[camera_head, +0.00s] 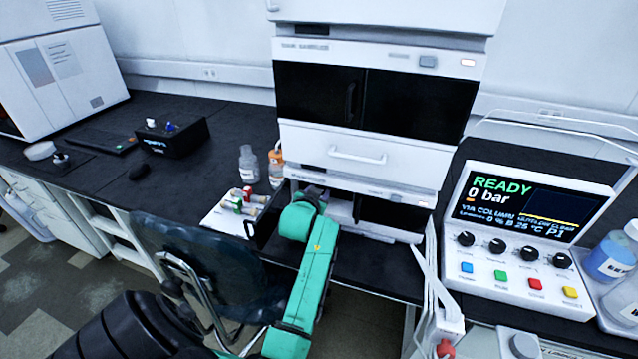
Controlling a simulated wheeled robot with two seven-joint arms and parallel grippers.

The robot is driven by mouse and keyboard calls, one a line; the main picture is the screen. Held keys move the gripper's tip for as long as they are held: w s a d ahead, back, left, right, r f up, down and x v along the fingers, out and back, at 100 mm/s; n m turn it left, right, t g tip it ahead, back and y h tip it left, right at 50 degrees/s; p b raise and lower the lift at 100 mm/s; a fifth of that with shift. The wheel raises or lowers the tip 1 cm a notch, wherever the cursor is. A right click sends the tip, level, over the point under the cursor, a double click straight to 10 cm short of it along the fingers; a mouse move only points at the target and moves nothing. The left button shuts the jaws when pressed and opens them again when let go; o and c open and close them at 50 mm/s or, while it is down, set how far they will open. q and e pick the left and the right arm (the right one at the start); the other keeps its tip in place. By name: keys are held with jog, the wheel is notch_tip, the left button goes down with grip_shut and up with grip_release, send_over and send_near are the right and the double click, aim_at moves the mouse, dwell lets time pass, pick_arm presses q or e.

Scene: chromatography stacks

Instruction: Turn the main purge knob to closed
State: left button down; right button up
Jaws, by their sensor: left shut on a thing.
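My left gripper (316,192) is at the lowest module (398,213) of the white instrument stack, at its left part. My green left arm reaches up to it from below. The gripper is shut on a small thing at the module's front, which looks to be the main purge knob. The fingers and arm hide the knob, so its angle cannot be told. The control panel (530,215) on the right reads "READY" and "0 bar". My right gripper is not in view.
A tray (215,222) with several coloured-cap vials lies left of the gripper. A dark chair (205,265) is in front of the bench. White tubing (432,270) hangs right of the stack.

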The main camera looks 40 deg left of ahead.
pick_arm(q)
jog(key=shift+n+p, duration=0.3)
jog(key=shift+p, duration=0.15)
jog(key=shift+f, duration=0.1)
jog(key=c, duration=0.7)
grip_release()
jog(key=shift+w+a+f, duration=0.1)
